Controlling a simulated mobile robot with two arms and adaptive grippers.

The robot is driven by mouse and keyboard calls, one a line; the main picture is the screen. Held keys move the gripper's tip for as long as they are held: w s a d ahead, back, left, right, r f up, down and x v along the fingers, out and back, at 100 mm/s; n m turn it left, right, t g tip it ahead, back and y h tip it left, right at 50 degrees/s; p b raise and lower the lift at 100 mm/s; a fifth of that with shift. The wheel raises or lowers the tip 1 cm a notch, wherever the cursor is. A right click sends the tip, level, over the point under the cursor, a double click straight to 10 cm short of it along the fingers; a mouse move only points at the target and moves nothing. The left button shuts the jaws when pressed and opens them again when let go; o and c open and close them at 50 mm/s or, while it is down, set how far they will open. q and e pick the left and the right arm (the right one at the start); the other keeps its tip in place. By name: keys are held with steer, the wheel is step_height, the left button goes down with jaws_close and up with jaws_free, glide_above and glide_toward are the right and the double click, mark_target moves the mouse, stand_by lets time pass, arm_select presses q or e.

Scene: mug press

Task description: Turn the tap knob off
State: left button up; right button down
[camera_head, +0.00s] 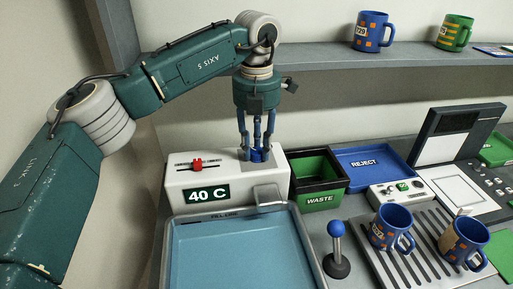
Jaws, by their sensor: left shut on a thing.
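The tap unit (227,206) is a white box with a "40 C" display and a red slider on its sloped top. The blue tap knob (257,156) sits at the right part of its top. My left gripper (257,151) comes down from above with its fingers around the knob and is shut on it. The fingers hide part of the knob, so its angle cannot be told. A grey spout (268,197) juts from the front over a blue-lined basin (300,240). My right gripper is not in view.
A green-lined waste bin (319,197) and a blue reject tray (374,152) stand right of the tap unit. A blue-topped lever (337,245) stands in front. Two blue mugs (391,228) (463,243) stand on a slatted rack. A shelf (320,55) with more mugs runs behind my arm.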

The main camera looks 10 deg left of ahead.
mark_target(257, 150)
arm_select(q)
steer(key=shift+w+r+n, duration=0.1)
steer(key=shift+r+n, duration=0.05)
steer(key=shift+n, duration=0.75)
steer(key=o, duration=1.2)
steer(key=shift+c, duration=0.2)
step_height(257, 150, up, 12)
